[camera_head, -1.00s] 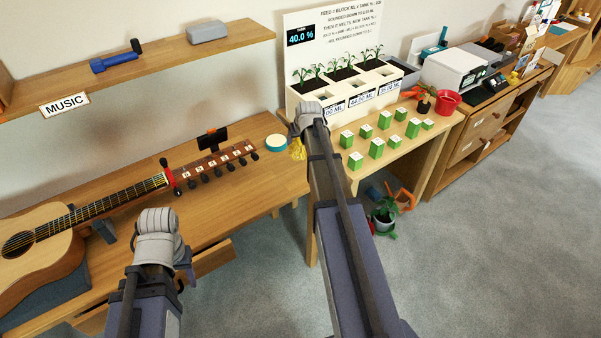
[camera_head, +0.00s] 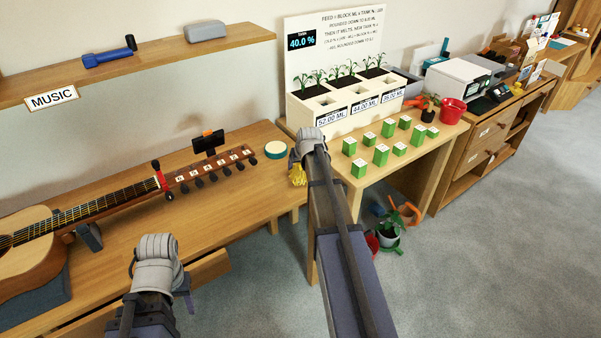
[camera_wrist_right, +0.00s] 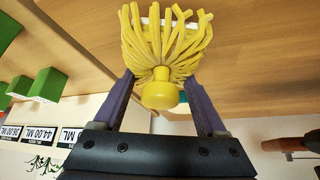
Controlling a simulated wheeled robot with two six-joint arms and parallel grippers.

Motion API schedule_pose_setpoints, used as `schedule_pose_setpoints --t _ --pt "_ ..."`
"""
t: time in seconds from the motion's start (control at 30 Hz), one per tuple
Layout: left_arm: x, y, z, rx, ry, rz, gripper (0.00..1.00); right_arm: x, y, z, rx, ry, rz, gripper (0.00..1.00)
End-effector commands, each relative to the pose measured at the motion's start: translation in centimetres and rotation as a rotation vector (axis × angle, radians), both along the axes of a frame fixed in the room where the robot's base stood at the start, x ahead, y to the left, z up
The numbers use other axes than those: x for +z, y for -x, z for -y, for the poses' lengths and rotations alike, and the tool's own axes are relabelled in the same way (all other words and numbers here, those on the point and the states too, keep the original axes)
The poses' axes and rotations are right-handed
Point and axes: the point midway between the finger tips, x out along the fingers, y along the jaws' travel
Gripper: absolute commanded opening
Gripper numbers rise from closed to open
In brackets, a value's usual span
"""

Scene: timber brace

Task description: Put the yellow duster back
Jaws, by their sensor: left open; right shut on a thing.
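The yellow duster (camera_wrist_right: 163,50) is held between the two fingers of my right gripper (camera_wrist_right: 165,75), with its strands spreading out and its round knob towards the palm. In the head view the duster (camera_head: 297,174) shows just under my right gripper (camera_head: 297,165), by the right end of the music desk. My right gripper is shut on it. My left gripper (camera_head: 188,298) is open, low in front of the desk, and its fingers are partly hidden by its wrist.
The plant table (camera_head: 425,160) carries several green blocks and a white planter (camera_head: 345,110). A shelf (camera_head: 150,65) hangs above. Grey floor is open at right.

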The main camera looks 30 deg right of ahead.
Motion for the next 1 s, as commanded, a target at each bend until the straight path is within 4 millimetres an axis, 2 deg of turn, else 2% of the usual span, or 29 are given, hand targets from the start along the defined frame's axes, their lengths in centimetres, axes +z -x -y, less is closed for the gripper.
schedule_pose_setpoints --t 0.03,0.07,0.47,0.5,0.7,1.0 --pt "-1.15 0.0 0.0 0.0 0.0 0.0 0.5 -1.15 0.0 0.0 0.0 0.0 0.0 0.3" --pt "-1.26 0.0 0.0 0.0 0.0 0.0 0.5 -1.26 0.0 0.0 0.0 0.0 0.0 0.3" --pt "-1.44 0.01 0.0 0.0 0.0 0.0 0.5 -1.44 0.0 0.0 0.0 0.0 0.0 0.3" --pt "-1.36 0.0 0.0 0.0 0.0 0.0 0.5 -1.36 0.0 0.0 0.0 0.0 0.0 0.76" --pt "-1.3 0.0 -0.01 0.0 0.0 0.0 0.5 -1.29 0.0 0.0 0.0 0.0 0.0 0.99" --pt "-1.21 0.0 0.0 0.0 0.0 0.0 0.5 -1.21 0.0 0.0 0.0 0.0 0.0 1.0"
